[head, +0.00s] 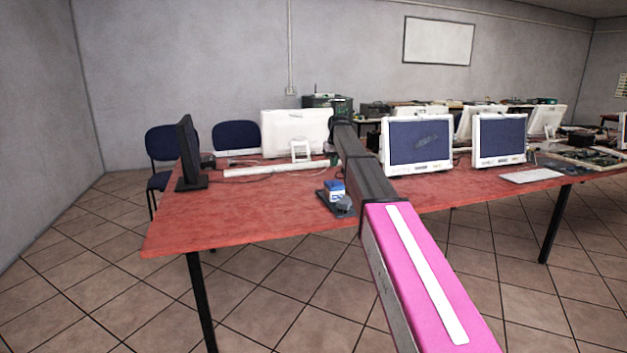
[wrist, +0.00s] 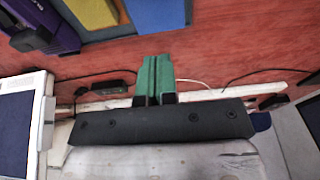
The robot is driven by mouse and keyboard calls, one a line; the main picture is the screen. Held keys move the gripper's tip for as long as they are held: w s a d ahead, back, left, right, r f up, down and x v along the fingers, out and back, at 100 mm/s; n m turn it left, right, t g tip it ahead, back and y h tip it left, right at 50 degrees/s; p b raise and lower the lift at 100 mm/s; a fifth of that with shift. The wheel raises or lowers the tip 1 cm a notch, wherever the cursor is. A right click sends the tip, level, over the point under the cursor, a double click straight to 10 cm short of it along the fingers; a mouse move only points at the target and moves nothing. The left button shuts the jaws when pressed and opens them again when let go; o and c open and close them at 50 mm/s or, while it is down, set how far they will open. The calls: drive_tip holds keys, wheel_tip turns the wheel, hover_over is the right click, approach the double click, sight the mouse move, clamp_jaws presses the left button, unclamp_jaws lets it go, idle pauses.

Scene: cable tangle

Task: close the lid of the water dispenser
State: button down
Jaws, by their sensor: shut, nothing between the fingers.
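I cannot make out a water dispenser or its lid for certain in either view. In the head view, a small blue-and-white item (head: 335,188) sits on a dark base near the table's front edge, below my arm. In the wrist view, a purple item (wrist: 45,35) with yellow and blue blocks beside it is cut off at the top left. My gripper (wrist: 157,62) shows green fingers shut together, with nothing between them, above the red tabletop. In the head view my gripper is mostly hidden behind my arm.
The red table (head: 225,215) holds a dark monitor (head: 187,150) at left, a white monitor seen from behind (head: 295,133) and two white-framed monitors (head: 417,145) at right. A white bar (head: 275,169) and cables lie on it. The left front of the table is clear.

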wheel_tip(320, 180, up, 4)
drive_tip(key=shift+f, duration=0.1)
idle(0.4)
